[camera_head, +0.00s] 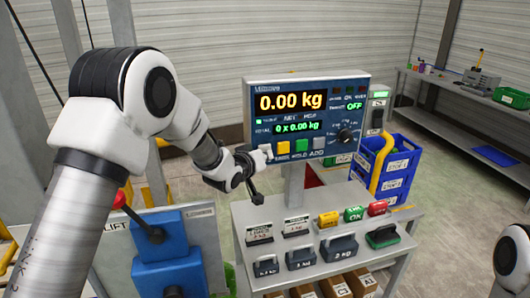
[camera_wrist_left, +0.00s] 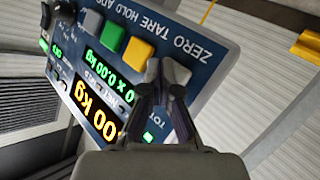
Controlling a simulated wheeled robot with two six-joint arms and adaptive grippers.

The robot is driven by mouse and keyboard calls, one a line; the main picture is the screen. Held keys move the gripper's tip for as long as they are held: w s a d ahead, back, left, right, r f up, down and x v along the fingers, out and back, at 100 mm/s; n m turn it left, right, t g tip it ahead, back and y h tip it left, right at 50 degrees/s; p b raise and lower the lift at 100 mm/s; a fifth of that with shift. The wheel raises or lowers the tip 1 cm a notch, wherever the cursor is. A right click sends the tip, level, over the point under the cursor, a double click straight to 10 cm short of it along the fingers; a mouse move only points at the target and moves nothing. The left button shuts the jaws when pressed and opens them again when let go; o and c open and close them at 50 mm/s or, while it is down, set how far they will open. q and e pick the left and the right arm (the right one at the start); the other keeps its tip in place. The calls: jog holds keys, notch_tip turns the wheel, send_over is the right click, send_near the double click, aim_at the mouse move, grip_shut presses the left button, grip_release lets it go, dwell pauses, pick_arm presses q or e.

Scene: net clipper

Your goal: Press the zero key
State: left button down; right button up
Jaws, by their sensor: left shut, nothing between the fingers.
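The weighing panel (camera_head: 307,110) shows 0.00 kg on its upper display. Its zero key (camera_head: 265,149) is a pale grey block at the left end of the key row, left of the yellow TARE key (camera_head: 283,148). My left gripper (camera_head: 259,158) is shut and empty, with its tip right at the zero key. In the left wrist view the panel appears upside down; the gripper (camera_wrist_left: 163,82) overlaps the pale zero key (camera_wrist_left: 177,72) and partly hides it. I cannot tell whether they touch. My right gripper is out of view.
The green HOLD key (camera_head: 301,146) and grey ADD key (camera_head: 319,143) continue the row. Below stands a grey bench (camera_head: 240,215) with several weights and colored buttons. A blue lever box (camera_head: 160,240) is at lower left, and blue crates (camera_head: 397,180) are at right.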

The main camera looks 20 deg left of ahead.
pick_arm(q)
jog(key=shift+s+d, duration=0.35)
jog(key=shift+s, duration=0.15)
jog(key=s+d, duration=0.1)
jog(key=s, duration=0.1)
jog(key=s+d+b, duration=0.1)
jog(key=s, duration=0.1)
jog(key=shift+d, duration=0.4)
dwell(0.5)
